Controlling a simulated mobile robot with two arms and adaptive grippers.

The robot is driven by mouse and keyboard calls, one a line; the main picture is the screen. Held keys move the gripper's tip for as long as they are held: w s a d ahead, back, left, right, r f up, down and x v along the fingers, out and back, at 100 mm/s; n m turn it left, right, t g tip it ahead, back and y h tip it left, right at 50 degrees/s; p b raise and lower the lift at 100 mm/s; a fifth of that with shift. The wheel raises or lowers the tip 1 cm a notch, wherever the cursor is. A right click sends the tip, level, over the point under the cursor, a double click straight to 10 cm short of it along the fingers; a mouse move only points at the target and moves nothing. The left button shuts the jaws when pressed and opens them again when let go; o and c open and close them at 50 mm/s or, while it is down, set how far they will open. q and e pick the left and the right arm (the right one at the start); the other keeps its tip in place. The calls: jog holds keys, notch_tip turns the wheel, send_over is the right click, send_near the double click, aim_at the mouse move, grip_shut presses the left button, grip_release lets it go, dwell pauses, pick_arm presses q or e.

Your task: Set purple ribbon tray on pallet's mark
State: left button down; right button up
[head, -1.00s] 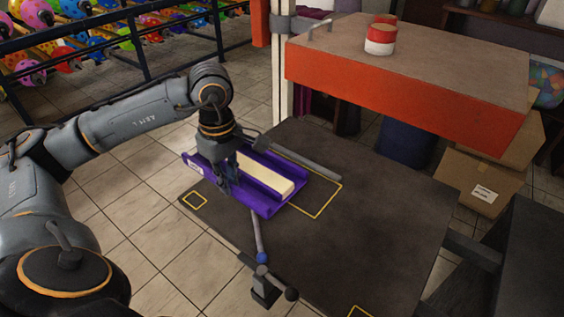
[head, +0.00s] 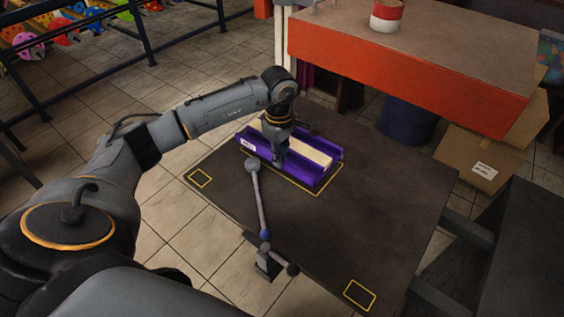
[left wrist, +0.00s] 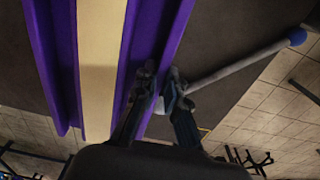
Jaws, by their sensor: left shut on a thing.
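The purple ribbon tray (head: 305,172), holding a long cream block, is over the large yellow-outlined mark (head: 318,194) on the dark pallet (head: 360,220). The outline shows along the tray's near side and right end; the rest is hidden. I cannot tell whether the tray touches the pallet. My left gripper (head: 281,163) is shut on the tray's near side wall. In the left wrist view its fingers (left wrist: 160,92) pinch the edge of the purple tray (left wrist: 65,60). My right gripper is out of view.
Smaller yellow squares mark the pallet's left corner (head: 200,178) and near edge (head: 360,295). An orange-sided table (head: 410,75) stands behind; the pallet's right part is clear.

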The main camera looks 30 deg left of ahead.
pick_arm(q)
jog(key=shift+w+d+f, duration=0.1)
jog(key=shift+w+f, duration=0.15)
jog(key=shift+f, duration=0.05)
notch_tip(320, 180, down, 2)
jog(key=shift+f+p, duration=0.1)
jog(key=shift+p, duration=0.5)
jog(key=shift+f, duration=0.45)
jog(key=c, duration=1.4)
grip_release()
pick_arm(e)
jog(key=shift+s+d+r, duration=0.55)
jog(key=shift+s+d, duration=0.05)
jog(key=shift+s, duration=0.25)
